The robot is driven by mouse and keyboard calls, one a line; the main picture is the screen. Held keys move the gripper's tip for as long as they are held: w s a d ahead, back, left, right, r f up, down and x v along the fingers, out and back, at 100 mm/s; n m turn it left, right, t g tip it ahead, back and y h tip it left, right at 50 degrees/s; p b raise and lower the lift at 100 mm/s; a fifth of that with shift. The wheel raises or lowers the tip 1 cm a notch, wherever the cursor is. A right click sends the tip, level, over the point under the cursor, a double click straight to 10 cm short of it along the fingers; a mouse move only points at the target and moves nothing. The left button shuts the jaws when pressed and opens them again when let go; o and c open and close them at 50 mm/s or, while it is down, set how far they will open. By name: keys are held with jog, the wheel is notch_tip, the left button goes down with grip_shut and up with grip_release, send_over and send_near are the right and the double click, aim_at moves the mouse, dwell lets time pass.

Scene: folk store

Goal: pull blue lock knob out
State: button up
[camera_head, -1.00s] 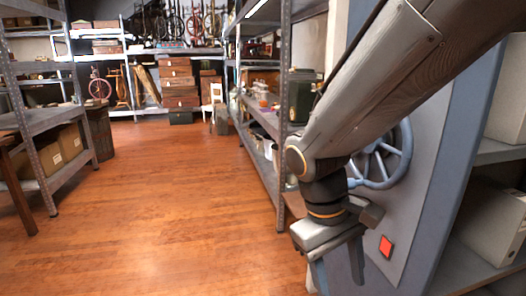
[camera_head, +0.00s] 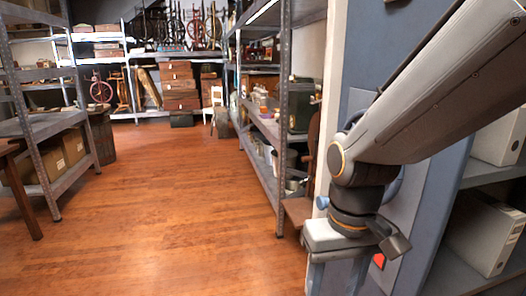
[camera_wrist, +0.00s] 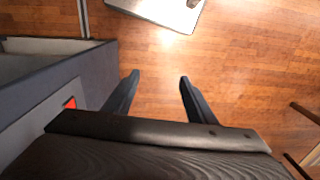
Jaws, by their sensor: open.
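A small blue knob (camera_head: 322,202), which looks like the lock knob, shows at the left edge of the blue-grey shelf end panel (camera_head: 372,45), just left of my wrist. My arm hides part of the area around it. My gripper (camera_head: 336,278) hangs below the knob in front of the panel, fingers pointing down, apart from the knob. In the wrist view my gripper (camera_wrist: 160,78) is open and empty, with bare floor between its fingers. The knob cannot be made out in the wrist view.
A handwheel on the panel is mostly hidden behind my arm. Shelves with boxes (camera_head: 483,240) stand at right. The wooden floor (camera_head: 170,200) at left is clear.

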jog(key=d+r+m+p, duration=0.2)
jog(key=d+r+p, duration=0.5)
jog(key=p, duration=0.5)
jog(key=shift+s+r, duration=0.15)
jog(key=shift+s, duration=0.2)
jog(key=shift+c, duration=0.2)
